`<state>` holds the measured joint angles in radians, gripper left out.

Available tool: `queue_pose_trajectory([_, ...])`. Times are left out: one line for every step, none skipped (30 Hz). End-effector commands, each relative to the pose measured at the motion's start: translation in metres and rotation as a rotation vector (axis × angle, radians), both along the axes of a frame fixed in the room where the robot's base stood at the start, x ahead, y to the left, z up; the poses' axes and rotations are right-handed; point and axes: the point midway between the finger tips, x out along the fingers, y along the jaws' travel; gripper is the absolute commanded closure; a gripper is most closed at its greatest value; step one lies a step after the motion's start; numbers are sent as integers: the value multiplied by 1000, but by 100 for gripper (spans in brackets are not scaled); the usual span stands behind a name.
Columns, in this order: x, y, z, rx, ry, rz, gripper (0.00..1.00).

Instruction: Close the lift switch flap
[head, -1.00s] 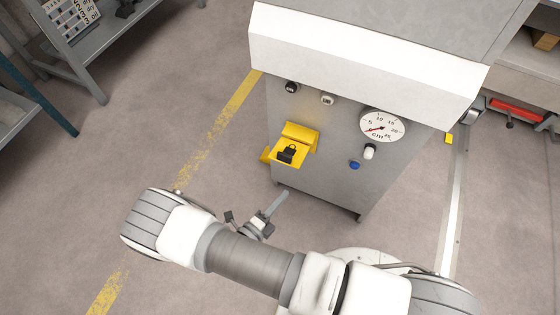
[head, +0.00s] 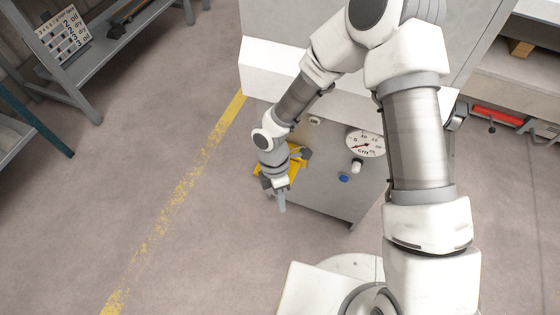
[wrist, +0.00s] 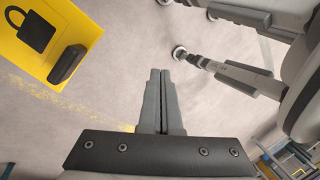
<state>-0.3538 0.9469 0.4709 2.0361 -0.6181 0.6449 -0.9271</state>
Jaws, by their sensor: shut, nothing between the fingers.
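The yellow lift switch flap (head: 296,168) is on the front of the grey machine cabinet (head: 325,195). My wrist hides most of it in the head view. In the wrist view the yellow flap (wrist: 75,22) fills the top left, with a black padlock symbol and a dark grip block (wrist: 68,64). How far the flap stands open cannot be told now. My gripper (head: 282,207) is shut and empty, pointing down in front of the flap. In the wrist view its closed fingers (wrist: 160,75) are to the right of the flap, apart from it in the picture.
A round dial (head: 366,143), a white knob (head: 356,166) and a blue button (head: 343,178) are right of the flap. A white ledge (head: 262,72) overhangs the cabinet. The floor left of the cabinet is clear, with a yellow line (head: 180,190).

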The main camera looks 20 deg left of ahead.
Motion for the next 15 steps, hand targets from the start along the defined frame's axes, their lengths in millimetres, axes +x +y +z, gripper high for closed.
queue_pose_trajectory([14, 2, 19, 51, -17, -104, 100])
queue_pose_trajectory([20, 4, 28, 78, -23, -162, 100])
queue_pose_trajectory([29, 6, 40, 115, -34, -237, 100])
queue_pose_trajectory([36, 7, 49, 143, -45, -295, 100])
queue_pose_trajectory([43, 7, 57, 169, -54, -347, 100])
queue_pose_trajectory([52, 7, 69, 201, -67, -418, 100])
queue_pose_trajectory([59, 7, 77, 224, -74, -466, 100])
queue_pose_trajectory([65, 6, 84, 244, -84, -509, 100])
queue_pose_trajectory([73, 6, 93, 268, -95, -563, 100])
queue_pose_trajectory([78, 5, 99, 284, -103, -598, 100])
queue_pose_trajectory([82, 4, 104, 297, -108, -628, 100])
queue_pose_trajectory([87, 3, 110, 312, -117, -662, 100])
queue_pose_trajectory([90, 2, 113, 322, -122, -684, 100])
queue_pose_trajectory([92, 2, 116, 329, -125, -702, 100])
queue_pose_trajectory([95, 1, 119, 337, -130, -719, 100])
